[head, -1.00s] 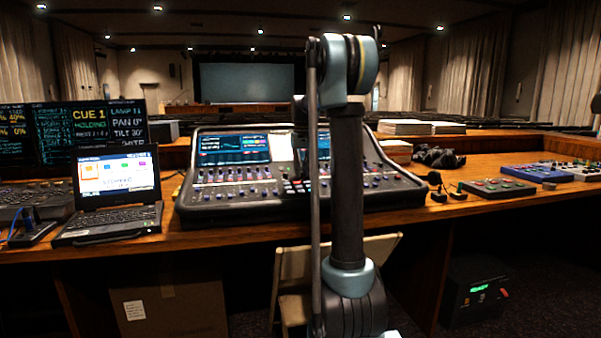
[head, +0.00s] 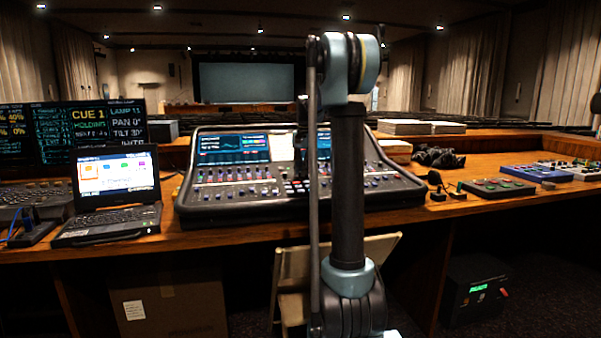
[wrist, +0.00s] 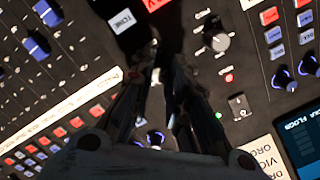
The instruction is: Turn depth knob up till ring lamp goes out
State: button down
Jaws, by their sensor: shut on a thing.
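The mixing desk (head: 205,208) stands on the wooden counter, its middle partly hidden behind my arm. In the wrist view my gripper (wrist: 165,62) points at its dark panel (wrist: 190,15), with both fingers close together. They are shut on what seems to be the depth knob, which is dark and mostly hidden between the tips; no depth label can be read. A grey knob (wrist: 221,42) stands apart to the right of the tips. A small red lamp (wrist: 229,77) glows below it. I cannot make out a ring lamp around the held knob.
A laptop (head: 115,190) stands left of the desk. Small pedal boxes (head: 497,188) lie at right, with some bare counter between.

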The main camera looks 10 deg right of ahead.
jog(key=shift+m, duration=1.5)
jog(key=c, duration=1.5)
grip_release()
jog(key=r, duration=0.8)
jog(key=d+r, duration=0.1)
jog(key=r, duration=0.2)
jog(key=shift+s+d+r, duration=0.1)
jog(key=shift+s+r, duration=0.1)
jog(key=shift+r, duration=0.2)
jog(key=shift+s, duration=0.1)
